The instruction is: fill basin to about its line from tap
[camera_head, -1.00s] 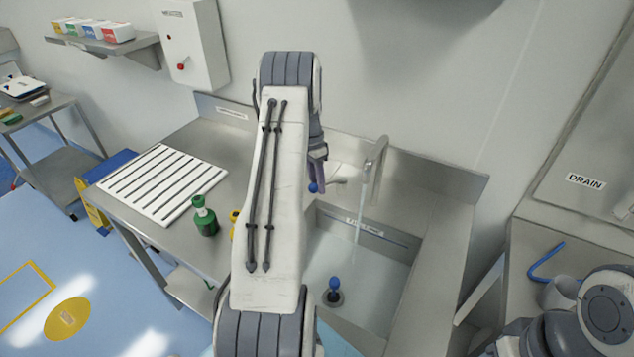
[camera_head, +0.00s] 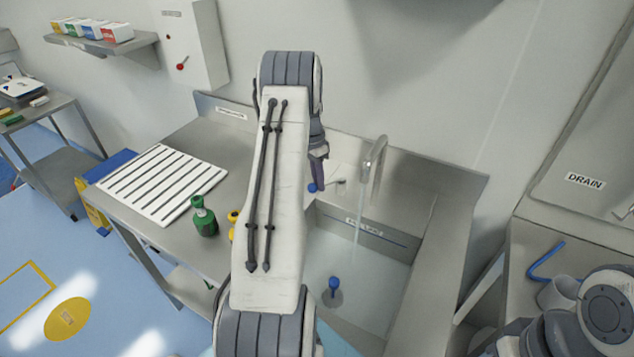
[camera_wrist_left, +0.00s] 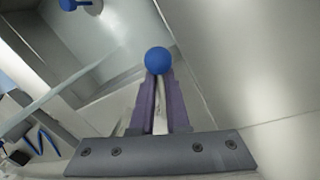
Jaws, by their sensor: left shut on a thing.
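The steel basin (camera_head: 408,262) is set in the counter, with cloudy water (camera_head: 375,285) in it. A labelled dark line (camera_head: 385,233) runs along its back wall, and the water looks below it. A stream (camera_head: 357,225) falls from the tap (camera_head: 378,160). A plug with a blue knob (camera_head: 334,284) stands in the basin floor, its base blurred under water. My left gripper (camera_head: 317,170) is beside the tap, shut on the tap's blue ball knob (camera_wrist_left: 158,60). The stream also shows in the left wrist view (camera_wrist_left: 70,92). My right gripper is out of view.
A white slatted rack (camera_head: 160,183), a green bottle (camera_head: 203,217) and a partly hidden yellow item (camera_head: 233,216) are left of the basin. My left arm hides the middle counter. A blue bent tool (camera_head: 545,262) and a cup lie at right.

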